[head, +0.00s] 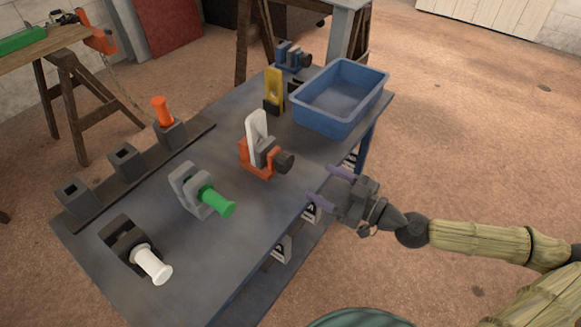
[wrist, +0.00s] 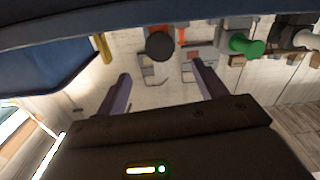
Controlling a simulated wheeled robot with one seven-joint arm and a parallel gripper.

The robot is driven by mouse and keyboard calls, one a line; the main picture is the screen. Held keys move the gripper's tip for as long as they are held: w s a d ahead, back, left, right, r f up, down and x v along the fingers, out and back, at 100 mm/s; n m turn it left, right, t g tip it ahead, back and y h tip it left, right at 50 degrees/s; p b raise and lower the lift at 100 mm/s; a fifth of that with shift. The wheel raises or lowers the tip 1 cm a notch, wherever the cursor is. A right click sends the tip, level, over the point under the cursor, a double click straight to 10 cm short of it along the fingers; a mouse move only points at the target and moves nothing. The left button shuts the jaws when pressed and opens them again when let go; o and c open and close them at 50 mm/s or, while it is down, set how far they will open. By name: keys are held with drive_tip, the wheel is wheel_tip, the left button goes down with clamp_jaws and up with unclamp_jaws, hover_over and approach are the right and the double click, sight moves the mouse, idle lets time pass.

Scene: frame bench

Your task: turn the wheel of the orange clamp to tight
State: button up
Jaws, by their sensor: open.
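The orange clamp (head: 249,158) stands on the grey bench with an upright white piece (head: 256,128) in it. Its dark round wheel (head: 285,162) faces the bench's right edge, towards my gripper. My gripper (head: 322,185) is open and empty, to the right of the wheel and apart from it. In the wrist view the dark wheel (wrist: 160,46) lies ahead, between and beyond the open fingertips (wrist: 160,72). A bit of the orange clamp (wrist: 181,36) shows beside it. How tight the wheel is cannot be told.
The bench (head: 235,255) also holds a blue bin (head: 330,119) at the back right. A grey clamp with a green handle (head: 217,201) and a black clamp with a white handle (head: 152,264) stand nearer. A yellow piece (head: 275,87) and a blue clamp (head: 290,55) stand behind.

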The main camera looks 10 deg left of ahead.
sight(288, 165)
drive_tip(key=x, duration=1)
drive_tip(key=shift+w+a+r, duration=0.1)
drive_tip(key=shift+a, duration=0.05)
drive_tip(key=c, duration=1)
